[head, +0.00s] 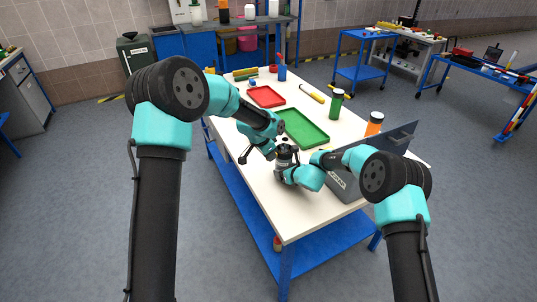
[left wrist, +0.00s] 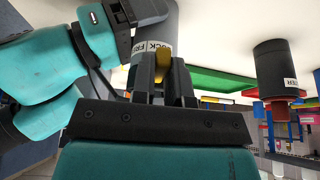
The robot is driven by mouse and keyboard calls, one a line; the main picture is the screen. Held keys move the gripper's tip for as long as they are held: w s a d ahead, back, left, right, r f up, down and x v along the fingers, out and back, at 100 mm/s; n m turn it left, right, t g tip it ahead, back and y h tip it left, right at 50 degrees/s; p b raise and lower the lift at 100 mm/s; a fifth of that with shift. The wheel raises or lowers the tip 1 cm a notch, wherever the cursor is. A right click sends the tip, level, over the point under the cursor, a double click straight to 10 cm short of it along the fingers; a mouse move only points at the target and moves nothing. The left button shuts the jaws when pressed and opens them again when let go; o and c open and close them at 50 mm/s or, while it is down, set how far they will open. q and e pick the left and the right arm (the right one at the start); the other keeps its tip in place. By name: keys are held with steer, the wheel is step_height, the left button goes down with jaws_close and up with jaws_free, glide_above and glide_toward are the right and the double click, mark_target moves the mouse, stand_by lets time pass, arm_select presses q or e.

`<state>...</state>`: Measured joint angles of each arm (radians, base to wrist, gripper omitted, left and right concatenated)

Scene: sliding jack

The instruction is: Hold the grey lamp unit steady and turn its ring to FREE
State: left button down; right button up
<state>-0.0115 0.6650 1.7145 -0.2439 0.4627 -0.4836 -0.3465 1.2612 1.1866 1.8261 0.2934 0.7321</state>
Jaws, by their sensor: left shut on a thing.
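The grey lamp unit (head: 286,157) stands on the white table near its front edge, partly hidden by both my arms. In the left wrist view, which is upside down, its grey body (left wrist: 162,18) carries a white label with LOCK and FREE lettering (left wrist: 150,48), partly covered. My left gripper (left wrist: 163,75) is shut on a yellow tab (left wrist: 162,64) beside that label. In the head view my left gripper (head: 272,152) reaches the unit from the left. My right gripper (head: 291,173) is at the unit's near right side. Its fingertips are largely hidden, so its grip is unclear.
A green tray (head: 303,129) and a red tray (head: 266,96) lie behind. Green (head: 337,104) and orange (head: 374,124) bottles stand at the right. A dark labelled cylinder (left wrist: 275,65) shows in the left wrist view.

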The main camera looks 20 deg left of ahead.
arm_select(q)
steer(key=s+d+n+y, duration=0.1)
steer(key=d+n+y, duration=0.3)
steer(key=n, duration=0.7)
steer(key=shift+d+t, duration=0.3)
steer(key=shift+d, duration=1)
steer(key=c, duration=1.1)
jaws_free()
